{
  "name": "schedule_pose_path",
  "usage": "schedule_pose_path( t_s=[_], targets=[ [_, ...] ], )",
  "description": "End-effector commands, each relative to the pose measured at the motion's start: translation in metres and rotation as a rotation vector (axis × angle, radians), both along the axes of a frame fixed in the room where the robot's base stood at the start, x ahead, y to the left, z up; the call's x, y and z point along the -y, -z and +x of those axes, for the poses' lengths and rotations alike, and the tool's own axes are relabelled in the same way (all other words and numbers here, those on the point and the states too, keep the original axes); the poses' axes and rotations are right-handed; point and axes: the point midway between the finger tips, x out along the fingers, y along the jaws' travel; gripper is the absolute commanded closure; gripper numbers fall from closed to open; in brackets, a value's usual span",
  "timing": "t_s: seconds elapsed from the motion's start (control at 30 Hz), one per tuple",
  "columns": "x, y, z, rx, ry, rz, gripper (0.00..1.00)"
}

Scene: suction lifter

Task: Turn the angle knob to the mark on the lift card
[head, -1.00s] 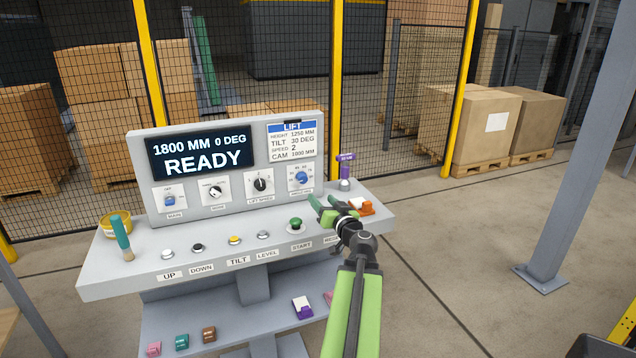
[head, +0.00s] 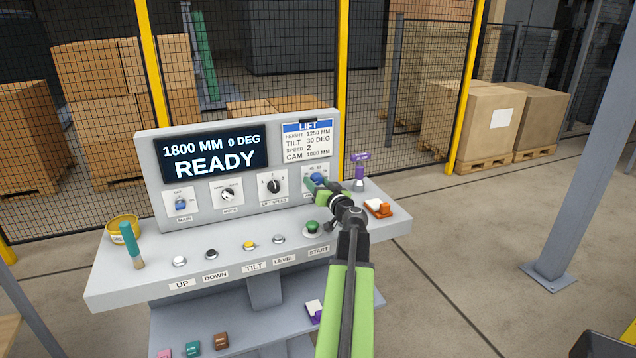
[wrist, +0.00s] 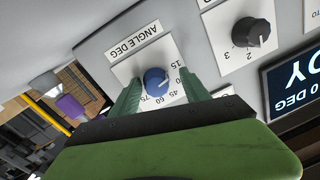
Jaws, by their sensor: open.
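The blue angle knob (wrist: 157,81) sits on a white dial plate with degree marks on the console's upright panel. In the head view the knob (head: 318,179) is partly covered by my gripper (head: 318,187). My gripper is open, and in the wrist view its green fingers (wrist: 160,90) stand on either side of the knob. I cannot tell whether they touch it. A small white pointer shows on the knob, but its exact reading is unclear. The lift card (head: 307,142), above the dial, reads tilt 30 deg, speed 2.
The display (head: 214,157) reads 1800 MM, 0 DEG, READY. The black lift speed knob (head: 274,186) is left of the angle dial. The green start button (head: 313,227) lies below my gripper. A purple-tagged post (head: 360,172) and an orange-white object (head: 378,208) stand close on the right.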

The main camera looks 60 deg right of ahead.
Motion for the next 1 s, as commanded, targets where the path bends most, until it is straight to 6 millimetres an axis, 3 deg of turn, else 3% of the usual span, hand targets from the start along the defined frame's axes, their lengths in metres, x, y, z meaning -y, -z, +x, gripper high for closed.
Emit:
schedule_pose_path(
  t_s=[0.23,0.67,1.0],
  targets=[
    [0.009,0.0,-0.01,0.0,0.016,0.0,0.45],
    [0.013,0.0,-0.016,0.0,0.023,0.0,1.0],
    [0.015,0.0,-0.019,0.029,0.026,0.041,1.0]
  ],
)
